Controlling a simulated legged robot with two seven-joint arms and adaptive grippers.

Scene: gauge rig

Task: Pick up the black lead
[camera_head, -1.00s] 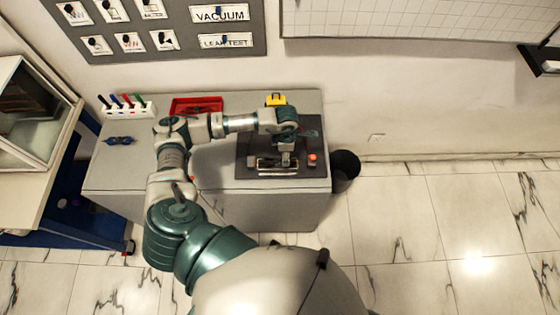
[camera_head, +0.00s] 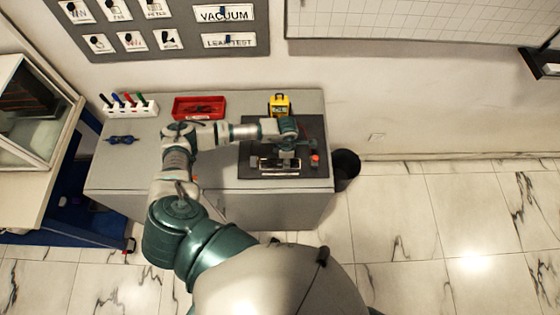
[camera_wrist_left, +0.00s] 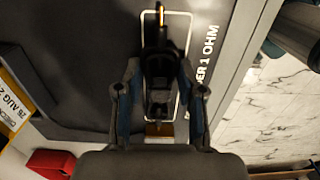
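My left gripper (camera_wrist_left: 160,75) is seen from its own wrist, with its two fingers spread apart. A dark, clip-like object, possibly the black lead (camera_wrist_left: 160,68), lies between the fingers inside a white outline on the dark mat (camera_wrist_left: 80,80). A thin yellowish part shows at its top end. I cannot tell whether the fingers touch it. In the head view my left gripper (camera_head: 283,162) is small and low over the mat (camera_head: 312,131) on the grey bench; the lead cannot be made out there. My right gripper is not in view.
A red tray (camera_head: 199,107), a white holder with coloured pens (camera_head: 130,107) and blue glasses (camera_head: 121,140) are on the bench. An orange-red item (camera_head: 315,159) is at the mat's right. A black bin (camera_head: 346,164) stands right of the bench.

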